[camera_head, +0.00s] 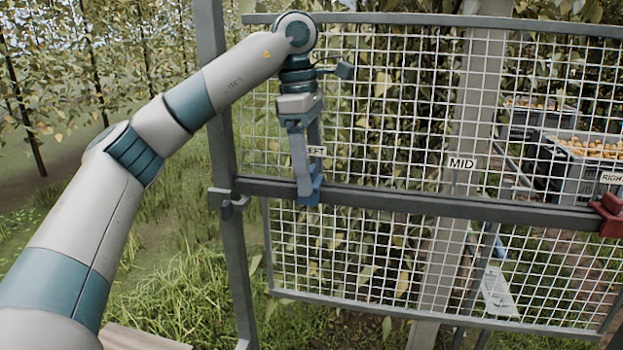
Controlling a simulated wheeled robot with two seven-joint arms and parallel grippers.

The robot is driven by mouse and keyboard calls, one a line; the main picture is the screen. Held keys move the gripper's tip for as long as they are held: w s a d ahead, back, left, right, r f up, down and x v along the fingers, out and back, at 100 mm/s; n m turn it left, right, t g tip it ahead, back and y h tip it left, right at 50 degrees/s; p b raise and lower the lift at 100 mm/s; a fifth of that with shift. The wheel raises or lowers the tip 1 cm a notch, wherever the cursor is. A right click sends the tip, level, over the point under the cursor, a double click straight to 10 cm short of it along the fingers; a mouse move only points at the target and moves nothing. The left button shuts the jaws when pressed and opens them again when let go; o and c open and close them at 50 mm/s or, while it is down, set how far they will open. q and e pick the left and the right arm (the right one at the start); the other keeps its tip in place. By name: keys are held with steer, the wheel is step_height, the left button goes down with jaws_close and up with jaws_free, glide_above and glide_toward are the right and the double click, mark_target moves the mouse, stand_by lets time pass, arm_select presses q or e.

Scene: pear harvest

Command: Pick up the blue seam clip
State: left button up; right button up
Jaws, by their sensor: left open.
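The blue seam clip (309,194) sits on the dark horizontal rail (400,198) of the wire-mesh panel, just below the partly hidden "LEFT" label (317,151). My left gripper (302,172) points down in front of the panel, with its fingers reaching to the clip. It is open, and the fingers overlap the clip's upper part in the picture. I cannot tell whether they touch it. The clip's upper part is hidden behind the fingers. My right gripper is not in view.
A red clip (607,214) sits at the rail's right end, near the "RIGHT" label (612,178). A "MID" label (461,163) is at the centre, where the rail is bare. A grey bracket (233,203) is on the left post. Fruit crates (570,178) stand behind the mesh.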

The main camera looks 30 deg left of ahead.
arm_select(q)
steer(key=shift+d+f, duration=0.15)
steer(key=shift+f, duration=0.7)
steer(key=c, duration=1.1)
